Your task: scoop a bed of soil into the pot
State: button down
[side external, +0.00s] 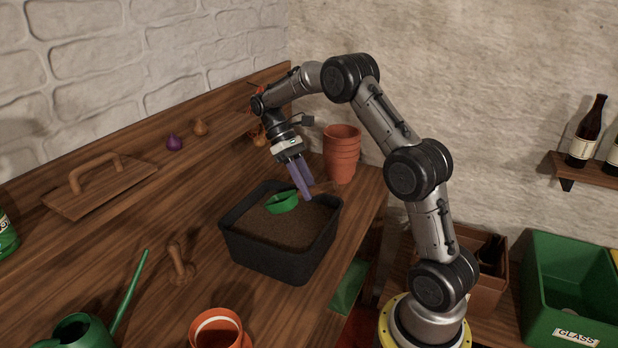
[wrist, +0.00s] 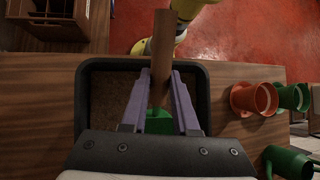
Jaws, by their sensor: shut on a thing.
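A scoop with a green head (side external: 282,203) and a brown wooden handle (wrist: 162,50) is held in my gripper (side external: 303,193). My gripper's purple fingers are shut on the handle, which also shows between the fingertips (wrist: 160,78) in the wrist view. The green head is within the rim of a black bin (side external: 270,262) of brown soil (side external: 290,228). I cannot tell whether it touches the soil or how much it holds. An orange pot (side external: 218,330) stands on the bench at the near edge of the side view; it lies on its right in the wrist view (wrist: 252,98).
A watering can (side external: 80,332), a wooden dibber (side external: 180,265) and a wooden float (side external: 100,183) are on the bench. Stacked terracotta pots (side external: 341,152) stand behind the bin. A green pot-like thing (wrist: 292,97) is beside the orange pot. Bare bench lies left of the bin.

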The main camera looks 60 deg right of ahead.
aim_at(295, 205)
jog(key=shift+w+f, duration=0.6)
jog(key=shift+f, duration=0.5)
jog(key=shift+w+f, duration=0.6)
jog(key=shift+f, duration=0.55)
jog(key=shift+w+f, duration=0.6)
jog(key=shift+f, duration=0.5)
jog(key=shift+s+r+t, duration=0.25)
jog(key=shift+r+t, duration=0.25)
jog(key=shift+r, duration=0.45)
jog(key=shift+s+r+t, duration=0.3)
jog(key=shift+r+t, duration=0.2)
jog(key=shift+r, duration=0.45)
jog(key=shift+s+r+t, duration=0.25)
jog(key=shift+r+t, duration=0.25)
jog(key=shift+r, duration=0.45)
jog(key=shift+s+r+n+t, duration=0.2)
jog(key=shift+r+t, duration=0.55)
jog(key=shift+r, duration=0.5)
jog(key=shift+s+r+n+t, duration=0.1)
jog(key=shift+s+r+t, duration=0.2)
jog(key=shift+r+t, duration=0.7)
jog(key=shift+r+g, duration=0.25)
jog(key=shift+g, duration=0.1)
